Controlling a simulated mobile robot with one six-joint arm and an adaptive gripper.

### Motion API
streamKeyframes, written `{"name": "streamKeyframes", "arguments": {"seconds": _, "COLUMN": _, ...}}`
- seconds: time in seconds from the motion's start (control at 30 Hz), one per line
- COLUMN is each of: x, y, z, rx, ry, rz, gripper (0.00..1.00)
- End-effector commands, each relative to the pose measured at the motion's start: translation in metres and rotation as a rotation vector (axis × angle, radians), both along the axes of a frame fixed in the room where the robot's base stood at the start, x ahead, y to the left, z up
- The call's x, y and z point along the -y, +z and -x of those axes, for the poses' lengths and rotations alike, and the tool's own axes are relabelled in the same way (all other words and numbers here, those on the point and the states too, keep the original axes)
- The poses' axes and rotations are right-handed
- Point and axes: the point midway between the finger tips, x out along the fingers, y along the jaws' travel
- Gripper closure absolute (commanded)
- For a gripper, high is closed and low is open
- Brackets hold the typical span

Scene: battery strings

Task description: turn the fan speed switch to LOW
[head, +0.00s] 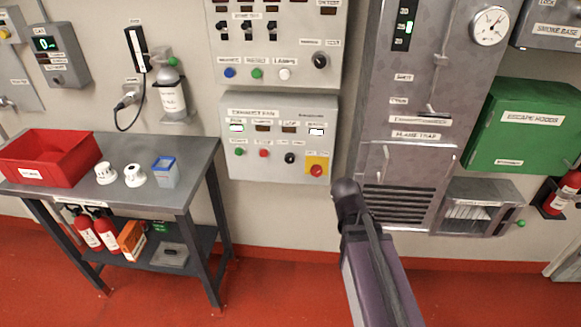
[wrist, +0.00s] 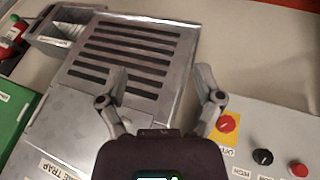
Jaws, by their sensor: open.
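The exhaust fan panel (head: 276,187) is a pale box on the wall, left of my arm in the head view. Its black knob (head: 290,158), seemingly the fan speed switch, sits between a red button and a yellow-backed red stop button. My gripper (wrist: 160,82) is open and empty, in front of the grey cabinet's slotted vent. The knob is to the right of its fingers, apart from them. In the head view my arm hides the fingers.
The red stop button (head: 317,170) is right beside the knob, on the side nearer my gripper; it also shows in the wrist view (wrist: 227,124). The grey cabinet (head: 403,165) stands right of the panel. A metal table (head: 190,195) is at left. Red floor lies open below the panel.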

Motion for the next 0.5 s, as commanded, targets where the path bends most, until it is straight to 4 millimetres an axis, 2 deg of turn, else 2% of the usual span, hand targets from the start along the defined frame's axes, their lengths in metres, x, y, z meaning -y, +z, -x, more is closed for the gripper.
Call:
{"name": "streamKeyframes", "arguments": {"seconds": 0.03, "x": -0.005, "y": -0.012, "z": -0.014, "rx": 0.064, "ry": 0.012, "rz": 0.048, "gripper": 0.15}}
{"name": "streamKeyframes", "arguments": {"seconds": 0.17, "x": -0.018, "y": -0.011, "z": -0.046, "rx": 0.240, "ry": 0.052, "rz": 0.161, "gripper": 0.15}}
{"name": "streamKeyframes", "arguments": {"seconds": 0.27, "x": -0.035, "y": -0.008, "z": -0.069, "rx": 0.376, "ry": 0.103, "rz": 0.235, "gripper": 0.15}}
{"name": "streamKeyframes", "arguments": {"seconds": 0.37, "x": -0.059, "y": -0.003, "z": -0.088, "rx": 0.510, "ry": 0.172, "rz": 0.294, "gripper": 0.15}}
{"name": "streamKeyframes", "arguments": {"seconds": 0.5, "x": -0.102, "y": 0.004, "z": -0.110, "rx": 0.688, "ry": 0.294, "rz": 0.355, "gripper": 0.15}}
